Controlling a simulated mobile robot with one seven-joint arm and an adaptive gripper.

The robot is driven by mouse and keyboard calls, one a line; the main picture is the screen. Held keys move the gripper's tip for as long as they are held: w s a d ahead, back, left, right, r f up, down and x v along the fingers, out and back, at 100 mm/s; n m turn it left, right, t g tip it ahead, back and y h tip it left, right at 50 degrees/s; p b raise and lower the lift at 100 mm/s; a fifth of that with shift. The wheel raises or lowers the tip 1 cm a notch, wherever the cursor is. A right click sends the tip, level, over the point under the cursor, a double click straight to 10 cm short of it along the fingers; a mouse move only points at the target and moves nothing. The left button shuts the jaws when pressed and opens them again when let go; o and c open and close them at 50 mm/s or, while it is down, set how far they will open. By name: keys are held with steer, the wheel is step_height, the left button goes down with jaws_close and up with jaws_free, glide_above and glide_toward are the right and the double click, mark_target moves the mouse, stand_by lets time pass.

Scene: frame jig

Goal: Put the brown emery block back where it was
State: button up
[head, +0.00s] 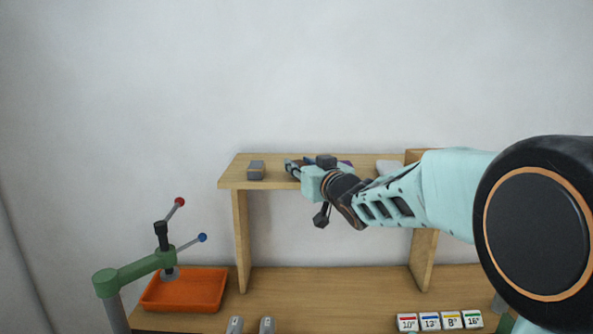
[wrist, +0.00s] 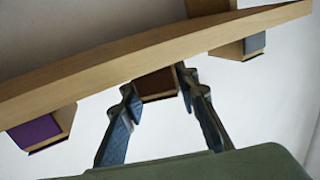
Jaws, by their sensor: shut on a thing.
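The brown emery block (wrist: 157,84) is between the two fingers of my gripper (wrist: 159,90) in the wrist view. My gripper is shut on it, with one fingertip at each side. The block is right at the edge of the wooden shelf (wrist: 85,72); I cannot tell whether it rests on the shelf or is held just off it. In the head view my gripper (head: 291,169) is at the middle of the raised shelf (head: 232,180), and my gripper and arm hide the brown block there.
A grey block (head: 256,170) stands left of my gripper on the shelf. A purple block (wrist: 38,131) is on the other side. A pale block (head: 389,167) lies farther right. Below are an orange tray (head: 186,290), a green clamp stand (head: 135,272) and labelled blocks (head: 430,321).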

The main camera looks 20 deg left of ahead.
steer(key=shift+d, duration=0.15)
steer(key=shift+f, duration=0.15)
steer(key=o, duration=1.1)
steer(key=shift+o, duration=0.2)
